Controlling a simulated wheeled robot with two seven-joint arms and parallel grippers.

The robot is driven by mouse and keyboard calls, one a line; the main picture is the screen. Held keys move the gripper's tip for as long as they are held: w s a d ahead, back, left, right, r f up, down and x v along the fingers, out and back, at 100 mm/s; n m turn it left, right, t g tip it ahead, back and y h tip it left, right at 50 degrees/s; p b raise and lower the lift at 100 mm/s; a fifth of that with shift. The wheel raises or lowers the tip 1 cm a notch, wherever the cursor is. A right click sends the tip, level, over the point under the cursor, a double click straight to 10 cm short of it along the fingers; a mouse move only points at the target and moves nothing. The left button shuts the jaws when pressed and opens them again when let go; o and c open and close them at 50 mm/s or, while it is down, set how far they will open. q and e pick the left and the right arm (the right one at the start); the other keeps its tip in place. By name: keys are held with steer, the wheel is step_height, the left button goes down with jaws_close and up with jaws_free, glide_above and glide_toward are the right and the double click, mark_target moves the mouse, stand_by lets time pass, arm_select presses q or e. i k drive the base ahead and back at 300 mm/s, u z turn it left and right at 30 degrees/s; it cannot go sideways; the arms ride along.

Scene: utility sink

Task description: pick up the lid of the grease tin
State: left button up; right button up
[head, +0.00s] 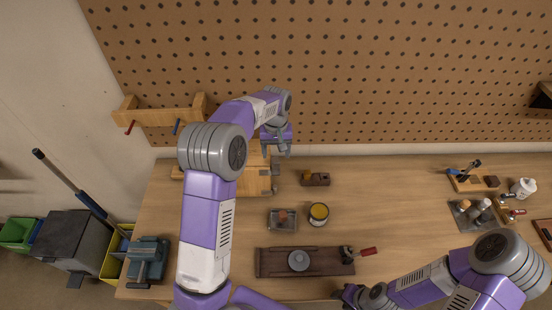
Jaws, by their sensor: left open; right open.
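A small round tin (319,215) with a yellow top stands on the workbench near the middle; it looks like the grease tin. A round grey disc (299,260) lies on a dark wooden board in front of it; I cannot tell for sure whether this is the lid. My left gripper (277,148) is open and empty, above the back of the bench near the pegboard, behind and left of the tin. My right gripper (345,294) is open at the bench's front edge, right of the disc and apart from it; its fingers are small and dark here.
A vise (147,259) is at the left.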

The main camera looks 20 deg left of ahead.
mark_target(299, 261)
steer(key=k, duration=1)
